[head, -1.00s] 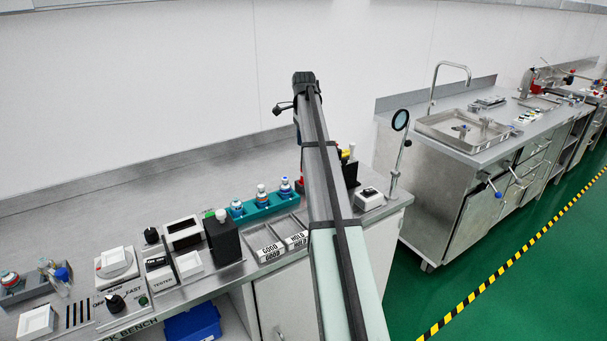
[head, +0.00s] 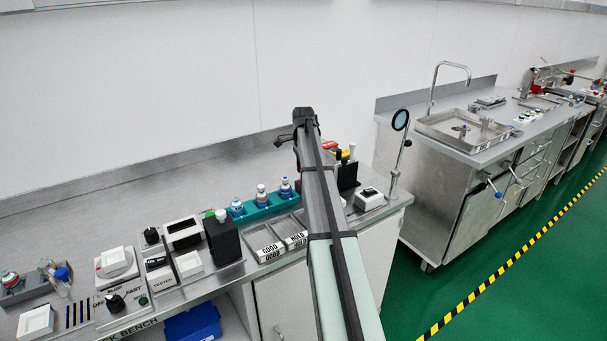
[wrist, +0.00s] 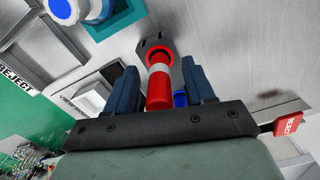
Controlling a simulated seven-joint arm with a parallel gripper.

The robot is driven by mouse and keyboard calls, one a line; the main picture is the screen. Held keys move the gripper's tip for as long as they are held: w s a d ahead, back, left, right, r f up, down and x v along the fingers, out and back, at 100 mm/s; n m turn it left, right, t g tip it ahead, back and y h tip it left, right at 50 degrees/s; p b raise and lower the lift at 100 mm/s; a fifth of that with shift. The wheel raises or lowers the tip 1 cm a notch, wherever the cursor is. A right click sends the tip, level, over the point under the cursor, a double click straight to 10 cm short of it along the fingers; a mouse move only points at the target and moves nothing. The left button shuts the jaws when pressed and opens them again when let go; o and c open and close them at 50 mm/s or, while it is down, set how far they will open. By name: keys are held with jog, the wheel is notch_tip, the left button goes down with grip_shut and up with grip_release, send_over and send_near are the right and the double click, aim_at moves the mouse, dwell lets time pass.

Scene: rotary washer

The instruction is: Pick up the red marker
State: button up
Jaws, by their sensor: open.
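The red marker (wrist: 159,92) shows in the wrist view as a red cylinder with a white band. It lies between the two dark blue fingers of my gripper (wrist: 152,68), which are open with gaps on both sides. Its far end meets a dark grey piece (wrist: 153,43); I cannot tell whether it sits in it. A blue round thing (wrist: 180,98) shows beside the marker's near end. In the head view my arm hides the gripper, and I cannot pick out the marker for certain.
Red and yellow items (head: 330,147) and a black holder (head: 348,174) stand right of my arm on the bench. A teal rack (head: 262,207) with bottles stands left of it. In the wrist view, a red labelled block (wrist: 288,123) is at the right edge.

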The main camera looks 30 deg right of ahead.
jog(key=shift+f, duration=0.85)
jog(key=shift+c, duration=0.3)
grip_shut()
